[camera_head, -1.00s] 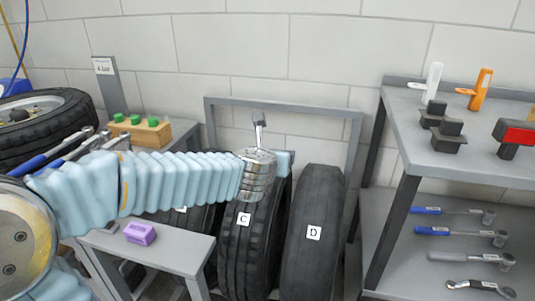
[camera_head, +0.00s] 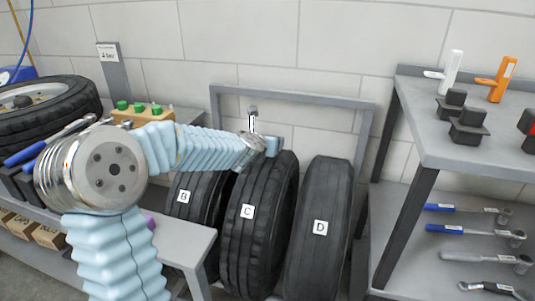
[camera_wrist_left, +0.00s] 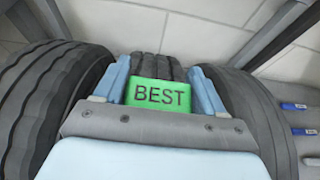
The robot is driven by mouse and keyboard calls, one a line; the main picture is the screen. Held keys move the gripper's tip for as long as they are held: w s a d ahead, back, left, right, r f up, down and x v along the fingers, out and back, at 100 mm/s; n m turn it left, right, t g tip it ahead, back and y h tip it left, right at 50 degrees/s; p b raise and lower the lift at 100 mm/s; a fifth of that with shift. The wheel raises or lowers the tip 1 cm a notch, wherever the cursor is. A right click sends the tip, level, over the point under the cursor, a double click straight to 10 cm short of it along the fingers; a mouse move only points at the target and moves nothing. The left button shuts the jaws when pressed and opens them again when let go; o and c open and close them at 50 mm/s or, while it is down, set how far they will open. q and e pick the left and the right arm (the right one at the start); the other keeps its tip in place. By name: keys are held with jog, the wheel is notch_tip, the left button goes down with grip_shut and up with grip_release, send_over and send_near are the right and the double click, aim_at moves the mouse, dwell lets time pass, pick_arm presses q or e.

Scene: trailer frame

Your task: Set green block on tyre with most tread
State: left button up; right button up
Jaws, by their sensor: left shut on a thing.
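Upright tyres stand in a grey rack: tyre B (camera_head: 190,212), tyre C (camera_head: 262,225) with clear tread blocks, and tyre D (camera_head: 322,225), which looks smooth. My left gripper (camera_head: 272,145) is at the top of tyre C in the head view. In the left wrist view, the left gripper (camera_wrist_left: 158,75) is shut on the green block (camera_wrist_left: 158,95), marked BEST. A treaded tyre top (camera_wrist_left: 155,66) shows just beyond the block; contact cannot be told. The block is hidden in the head view. My right gripper is not in view.
The rack's grey frame (camera_head: 290,92) rises behind the tyres. A grey shelf unit (camera_head: 440,145) with tools stands at right. A low grey bench (camera_head: 180,245) is in front of tyre B. Another tyre (camera_head: 45,105) lies at far left.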

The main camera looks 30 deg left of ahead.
pick_arm(q)
notch_tip(320, 180, down, 3)
jog(key=shift+w+a+f+b, duration=0.1)
jog(key=shift+f+b, duration=0.1)
jog(key=shift+b, duration=0.3)
jog(key=shift+f, duration=0.15)
jog(key=o, duration=1)
jog(key=shift+o, duration=0.2)
jog(key=shift+r, duration=0.35)
jog(key=v, duration=1.1)
jog(key=shift+s, duration=0.5)
